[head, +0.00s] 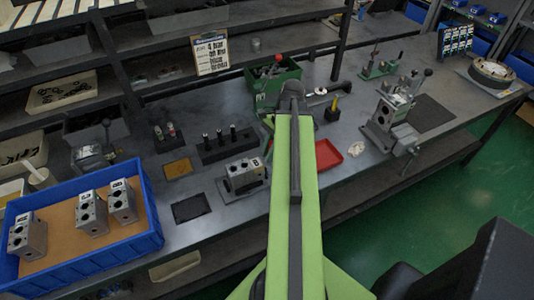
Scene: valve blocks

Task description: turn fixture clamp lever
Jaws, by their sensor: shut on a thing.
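I cannot tell for sure that this is the clamp lever. My green arm reaches up the middle of the picture to a dark joint. My gripper cannot be made out; the arm hides whatever lies behind it. A smaller green fixture (378,69) with an upright red-tipped lever stands farther back.
A blue bin (151,205) at left holds several grey valve blocks. Another block (243,174) sits on the bench left of my arm. A green crate (262,88), a red tray (328,155) and a dark mat (431,113) also lie on the bench. Shelves stand behind.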

